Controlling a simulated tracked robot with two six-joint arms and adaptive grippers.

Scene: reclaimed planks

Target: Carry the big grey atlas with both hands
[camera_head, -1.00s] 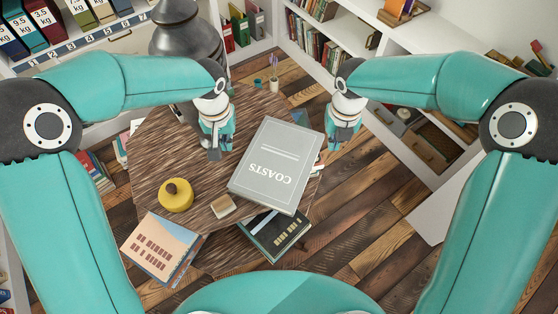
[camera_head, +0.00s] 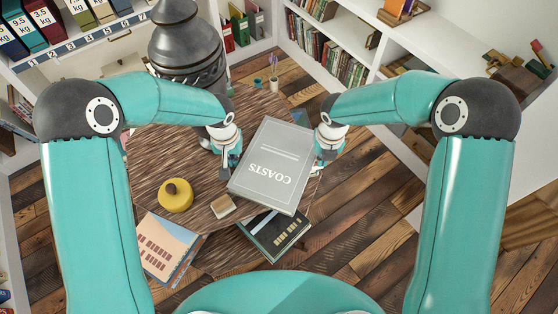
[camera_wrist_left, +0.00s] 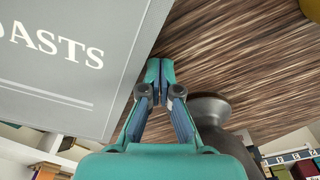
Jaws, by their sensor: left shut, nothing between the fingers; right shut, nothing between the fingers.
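The big grey atlas (camera_head: 271,166), with COASTS in white on its cover, lies flat on the round wooden table (camera_head: 150,175). It also shows in the left wrist view (camera_wrist_left: 70,80), at the left. My left gripper (camera_head: 224,174) is shut and empty beside the atlas's left edge, fingers pointing down. In the left wrist view its closed fingertips (camera_wrist_left: 160,68) are close to the atlas's edge; I cannot tell if they touch it. My right gripper (camera_head: 318,168) is at the atlas's right edge, its fingertips partly hidden; it looks shut with nothing in it.
A yellow round pot (camera_head: 176,195) and a small light block (camera_head: 222,206) sit on the table near the atlas. Books (camera_head: 275,234) lie below the table's front edge. A dark grey urn-like object (camera_head: 188,45) stands behind. White shelves (camera_head: 345,50) line the back right.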

